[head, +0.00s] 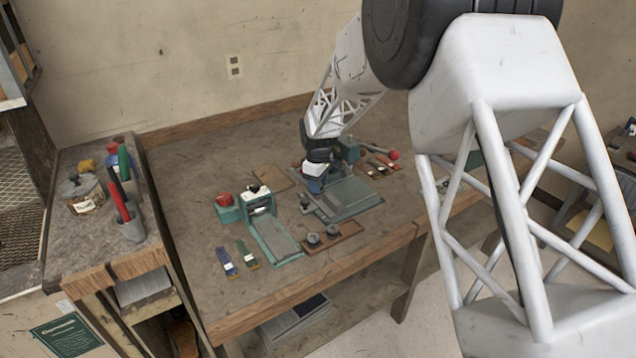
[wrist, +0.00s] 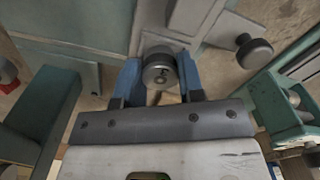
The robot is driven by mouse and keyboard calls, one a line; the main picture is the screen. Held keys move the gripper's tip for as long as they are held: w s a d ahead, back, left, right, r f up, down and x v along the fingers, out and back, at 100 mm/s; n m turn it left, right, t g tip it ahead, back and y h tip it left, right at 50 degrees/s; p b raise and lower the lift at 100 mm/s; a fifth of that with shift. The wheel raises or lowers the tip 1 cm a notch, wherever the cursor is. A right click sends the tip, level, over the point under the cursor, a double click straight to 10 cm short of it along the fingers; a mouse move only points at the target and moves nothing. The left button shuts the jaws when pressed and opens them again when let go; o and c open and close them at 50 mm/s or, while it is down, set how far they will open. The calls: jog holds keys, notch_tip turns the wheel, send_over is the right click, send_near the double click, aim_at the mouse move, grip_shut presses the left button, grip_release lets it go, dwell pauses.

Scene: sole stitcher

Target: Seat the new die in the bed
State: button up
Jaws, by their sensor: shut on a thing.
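My gripper (head: 315,184) is low at the back left of a teal machine's flat bed (head: 352,198). In the wrist view my gripper's blue fingers (wrist: 159,84) are shut on a round dark metal die (wrist: 160,70) with a marking on its top. The die is between the fingertips, near a grey bar and plate (wrist: 187,18). I cannot tell whether it touches the surface below. In the head view the gripper hides it. Another round dark piece (head: 305,203) lies left of the bed; it also shows in the wrist view (wrist: 253,52).
A wooden tray (head: 345,237) with round dark pieces stands in front. A second teal machine (head: 270,232) is to the left, with a teal block with a red top (head: 226,208) beside it. The machine's upright teal block (head: 348,149) is close behind my gripper.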

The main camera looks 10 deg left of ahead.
jog(key=shift+f, duration=0.25)
jog(key=o, duration=0.7)
jog(key=shift+r, duration=0.15)
jog(key=shift+r, duration=5.4)
